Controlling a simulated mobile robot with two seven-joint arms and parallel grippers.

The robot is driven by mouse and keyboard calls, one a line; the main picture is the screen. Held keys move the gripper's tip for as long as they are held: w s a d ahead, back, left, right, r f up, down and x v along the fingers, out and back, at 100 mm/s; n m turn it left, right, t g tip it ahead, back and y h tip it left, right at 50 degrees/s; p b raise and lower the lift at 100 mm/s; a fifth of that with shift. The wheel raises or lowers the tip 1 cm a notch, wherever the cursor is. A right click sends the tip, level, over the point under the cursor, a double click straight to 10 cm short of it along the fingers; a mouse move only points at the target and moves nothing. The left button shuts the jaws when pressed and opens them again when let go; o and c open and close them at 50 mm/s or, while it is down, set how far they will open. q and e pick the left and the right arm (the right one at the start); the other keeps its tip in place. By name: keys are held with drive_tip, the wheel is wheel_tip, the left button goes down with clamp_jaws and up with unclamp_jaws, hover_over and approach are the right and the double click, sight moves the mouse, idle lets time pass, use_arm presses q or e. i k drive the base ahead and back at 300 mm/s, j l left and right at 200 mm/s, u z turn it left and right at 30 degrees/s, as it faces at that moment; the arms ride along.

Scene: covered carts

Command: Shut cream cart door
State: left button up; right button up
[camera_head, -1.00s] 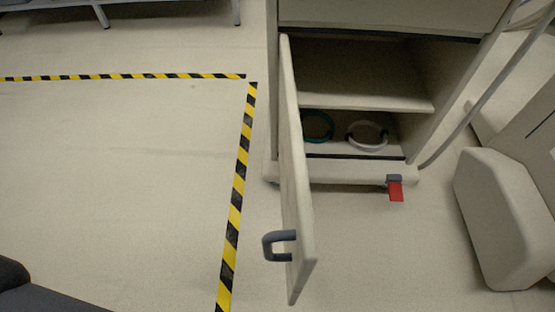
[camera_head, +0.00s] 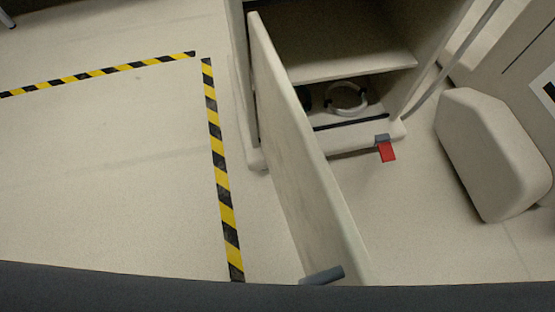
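The cream cart (camera_head: 240,120) stands at the top middle, with its lower compartment open. Its cream door (camera_head: 300,165) is hinged on the left side and stands wide open, sticking out toward me. The dark grey door handle (camera_head: 323,275) is on the door's outer face near the bottom of the view, partly hidden by a dark band of my own body. Inside the cart are a shelf (camera_head: 350,65) and, below it, a white ring-shaped item (camera_head: 346,98) and part of a dark one (camera_head: 304,97). Neither of my grippers is in view.
A red pedal or tab (camera_head: 387,151) sticks out at the cart's front base. A cream block-shaped piece (camera_head: 490,155) stands on the floor at right. Yellow-black tape (camera_head: 217,150) marks the floor at left, where the floor is clear.

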sight(331, 251)
drive_tip(key=k+j+z, duration=0.1)
drive_tip(key=k+j, duration=0.5)
drive_tip(key=j, duration=0.15)
drive_tip(key=k+j+z, duration=0.1)
drive_tip(key=k+j, duration=0.55)
